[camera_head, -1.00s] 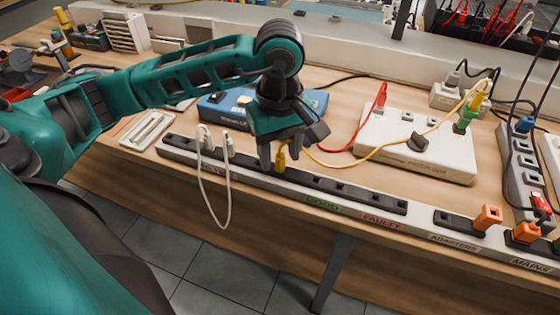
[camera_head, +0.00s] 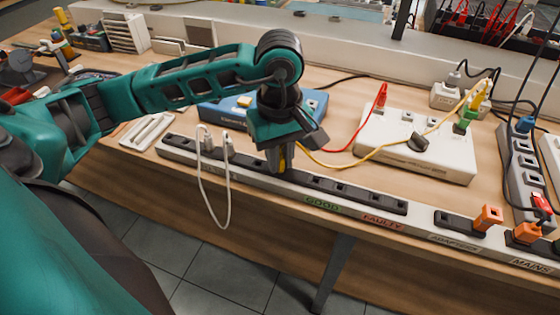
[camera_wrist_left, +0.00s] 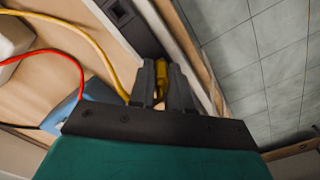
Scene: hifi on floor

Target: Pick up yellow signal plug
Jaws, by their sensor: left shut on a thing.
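The yellow signal plug (camera_head: 282,160) stands at the black socket rail along the bench's front edge, mostly hidden by my left gripper (camera_head: 278,168). In the left wrist view the yellow plug (camera_wrist_left: 161,72) shows between the two grey fingers of my left gripper (camera_wrist_left: 161,85), which is shut on it. A yellow cable (camera_head: 350,160) runs right from the plug area to the white box. I cannot tell whether the plug still sits in its socket. My right gripper is not in view.
White plugs (camera_head: 207,146) with a looped cable sit left of the gripper. A blue box (camera_head: 310,103) stands behind it. A white box (camera_head: 440,155) with red, green and yellow plugs is to the right. Orange plugs (camera_head: 487,217) sit further right.

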